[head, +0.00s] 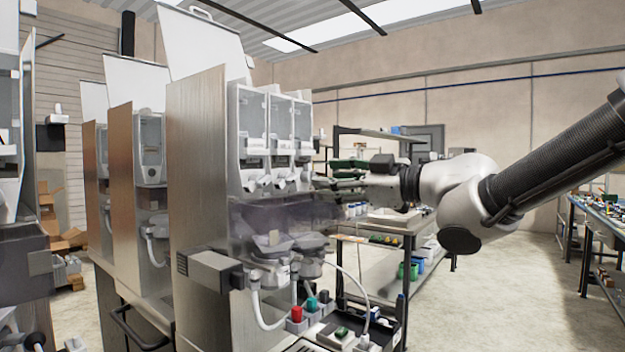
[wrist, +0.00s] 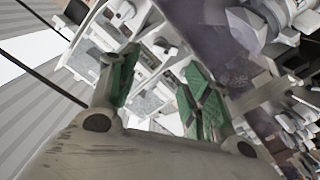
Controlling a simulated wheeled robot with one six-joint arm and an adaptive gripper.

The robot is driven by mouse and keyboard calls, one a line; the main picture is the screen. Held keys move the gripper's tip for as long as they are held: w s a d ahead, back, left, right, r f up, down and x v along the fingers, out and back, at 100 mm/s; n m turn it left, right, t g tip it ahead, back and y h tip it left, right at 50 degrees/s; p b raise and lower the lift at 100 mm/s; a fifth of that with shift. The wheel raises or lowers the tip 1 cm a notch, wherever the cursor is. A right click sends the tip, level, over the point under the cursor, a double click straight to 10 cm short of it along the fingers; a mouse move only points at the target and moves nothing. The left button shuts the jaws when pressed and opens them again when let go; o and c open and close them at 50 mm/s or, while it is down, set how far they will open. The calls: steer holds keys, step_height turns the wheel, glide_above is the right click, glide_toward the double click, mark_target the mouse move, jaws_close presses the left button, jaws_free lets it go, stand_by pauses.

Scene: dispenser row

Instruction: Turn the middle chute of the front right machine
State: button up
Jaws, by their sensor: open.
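The front right machine (head: 200,160) stands in the middle of the head view, with three clear canisters side by side on its face. Its middle chute (head: 279,176) is a pale spout under the middle canister, between two similar chutes. My gripper (head: 318,183) comes in from the right, level with the chutes and close to the right one. In the wrist view my gripper (wrist: 165,88) has its green-padded fingers apart, with nothing held between them. The canister row (wrist: 150,55) shows tilted beyond the fingers. I cannot tell which chute is which there.
Below the chutes are a smoky clear panel (head: 265,215), mixing bowls with hoses, and a tray (head: 340,335) with red and green-topped items. A shelf rack (head: 385,235) stands behind my gripper. More machines (head: 135,160) stand left. Open floor lies at right.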

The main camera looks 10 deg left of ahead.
steer(key=shift+v, duration=1.65)
steer(key=w+d+f+m+t+h, duration=0.3)
steer(key=w+d+f+m+h, duration=0.25)
steer(key=d+f+h, duration=0.45)
steer(key=s+d+f+m+g+h, duration=0.1)
steer(key=d+f+m, duration=0.1)
steer(key=d+f, duration=0.3)
steer(key=s+d+f+m+h, duration=0.1)
steer(key=d+f+m+h, duration=0.15)
steer(key=d, duration=0.45)
steer(key=s+d+f+m+g+h, duration=0.1)
steer(key=s+d+m, duration=0.3)
steer(key=s+d, duration=0.7)
steer(key=s+d+f+m+g+h, duration=0.2)
steer(key=s+d+m, duration=0.3)
steer(key=s+d, duration=0.5)
steer(key=shift+s+d+f+m+g, duration=0.35)
steer(key=shift+d+f+g, duration=0.2)
steer(key=shift+d+g, duration=0.35)
